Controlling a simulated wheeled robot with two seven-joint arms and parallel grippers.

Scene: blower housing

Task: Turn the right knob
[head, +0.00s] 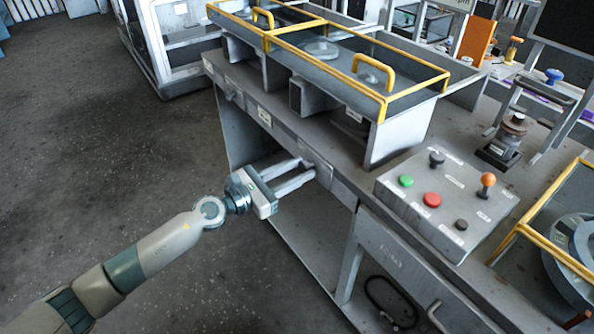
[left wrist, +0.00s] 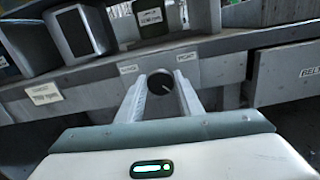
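The right knob (left wrist: 162,83) is a dark round knob with a light mark on its face, on the bench's front panel. A label reading "RIGHT" (left wrist: 187,57) is just above and to its right. In the left wrist view, the fingers of my left gripper (left wrist: 164,92) stand on either side of the knob, spread apart. I cannot tell whether they touch it. In the head view, my left gripper (head: 302,172) reaches the bench front with a gap between its fingers; the knob is hidden there. My right gripper is not in view.
The grey bench (head: 345,190) carries a yellow-railed housing (head: 380,107) above and a control box (head: 447,203) with coloured buttons to the right. Another knob (head: 229,93) sticks out at the panel's left. The floor (head: 110,150) left of the bench is clear.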

